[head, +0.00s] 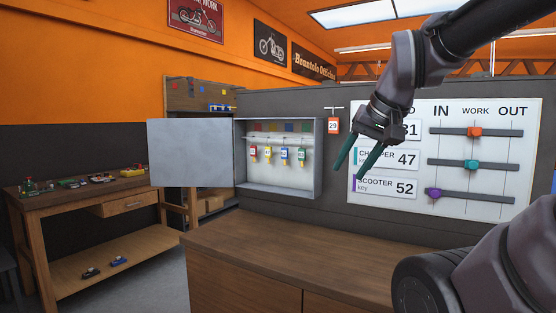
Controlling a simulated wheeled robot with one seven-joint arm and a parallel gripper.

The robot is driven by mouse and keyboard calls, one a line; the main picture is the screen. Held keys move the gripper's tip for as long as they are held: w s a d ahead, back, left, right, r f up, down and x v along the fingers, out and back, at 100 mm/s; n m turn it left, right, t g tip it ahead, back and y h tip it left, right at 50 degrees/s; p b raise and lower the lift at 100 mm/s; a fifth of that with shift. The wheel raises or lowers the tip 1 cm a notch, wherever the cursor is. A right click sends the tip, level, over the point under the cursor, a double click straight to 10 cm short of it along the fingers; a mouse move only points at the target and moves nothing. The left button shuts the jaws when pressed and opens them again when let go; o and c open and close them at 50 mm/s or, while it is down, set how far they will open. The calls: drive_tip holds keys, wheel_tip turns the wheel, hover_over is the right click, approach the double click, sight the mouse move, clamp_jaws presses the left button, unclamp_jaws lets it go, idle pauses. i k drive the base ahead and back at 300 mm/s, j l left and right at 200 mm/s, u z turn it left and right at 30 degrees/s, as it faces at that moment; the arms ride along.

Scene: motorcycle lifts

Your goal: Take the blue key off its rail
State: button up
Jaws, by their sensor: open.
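The blue key (284,154) hangs in an open grey key cabinet (319,160) on the wall. It is third from the left on a light rail (270,139), between a yellow key (268,152) and a green key (301,154). A red key (253,152) hangs at the left end. My gripper (354,172) is open and empty, with teal fingers pointing down and left. It is to the right of the cabinet, in front of the white board, apart from the keys.
The cabinet door (183,153) stands open to the left. A red tag marked 29 (333,126) hangs right of the cabinet. The white board (500,190) has sliders. A wooden counter (270,238) lies below, its top clear. A workbench (90,195) with small toys stands left.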

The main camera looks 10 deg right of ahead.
sight(284, 151)
drive_tip(key=i+j+z, duration=0.35)
drive_tip(key=j, duration=0.3)
drive_tip(key=i+j+z, duration=0.15)
drive_tip(key=j+z, duration=0.2)
drive_tip(key=j, duration=0.35)
drive_tip(key=i+j+z, duration=0.1)
drive_tip(key=j+z, duration=0.25)
drive_tip(key=j, duration=0.4)
drive_tip(key=j+z, duration=0.35)
drive_tip(key=j, duration=0.45)
drive_tip(key=j+z, duration=0.35)
drive_tip(key=j, duration=0.7)
drive_tip(key=j+z, duration=0.35)
drive_tip(key=j, duration=0.7)
